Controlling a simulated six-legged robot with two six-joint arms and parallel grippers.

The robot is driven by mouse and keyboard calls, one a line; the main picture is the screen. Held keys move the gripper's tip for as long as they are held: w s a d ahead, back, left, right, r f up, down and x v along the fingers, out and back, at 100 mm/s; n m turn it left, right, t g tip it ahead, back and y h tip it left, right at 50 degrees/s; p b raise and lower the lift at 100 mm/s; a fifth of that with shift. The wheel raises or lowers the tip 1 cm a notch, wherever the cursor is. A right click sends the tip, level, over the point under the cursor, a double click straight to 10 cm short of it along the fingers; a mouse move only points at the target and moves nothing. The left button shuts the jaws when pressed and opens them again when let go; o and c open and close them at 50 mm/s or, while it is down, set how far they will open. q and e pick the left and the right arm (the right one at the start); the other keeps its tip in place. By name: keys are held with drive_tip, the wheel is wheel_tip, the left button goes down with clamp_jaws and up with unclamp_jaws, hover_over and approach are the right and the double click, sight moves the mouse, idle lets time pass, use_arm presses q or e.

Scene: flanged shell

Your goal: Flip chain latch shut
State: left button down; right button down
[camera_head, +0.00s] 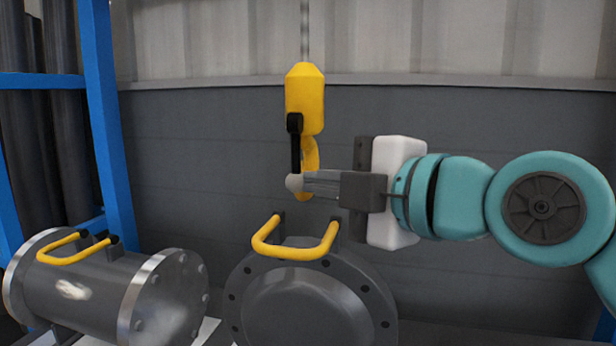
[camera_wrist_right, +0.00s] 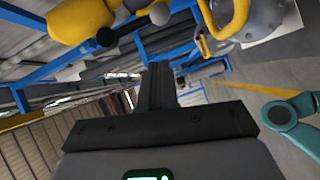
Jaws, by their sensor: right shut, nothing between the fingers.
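A yellow hook block (camera_head: 305,98) hangs from a chain (camera_head: 304,30), with its yellow hook (camera_head: 311,152) below. The latch is a black lever (camera_head: 295,150) pointing down from a black pivot on the block, with a pale round knob (camera_head: 294,184) at its lower end. My right gripper (camera_head: 310,186) comes from the right, shut and empty. Its fingertips are beside the knob and overlap the lower hook; whether they touch is unclear. In the right wrist view, the block (camera_wrist_right: 82,18) and knob (camera_wrist_right: 159,13) lie beyond my shut fingers (camera_wrist_right: 161,85). My left gripper is out of view.
A dark flanged shell (camera_head: 312,310) with a yellow handle (camera_head: 295,250) stands below the hook. Another flanged cylinder (camera_head: 85,285) with a yellow handle lies at the left. A blue frame post (camera_head: 105,120) rises behind it. A grey wall (camera_head: 480,140) is at the back.

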drive_tip(key=v, duration=0.6)
drive_tip(key=shift+f, duration=0.4)
drive_tip(key=shift+s+d, duration=0.1)
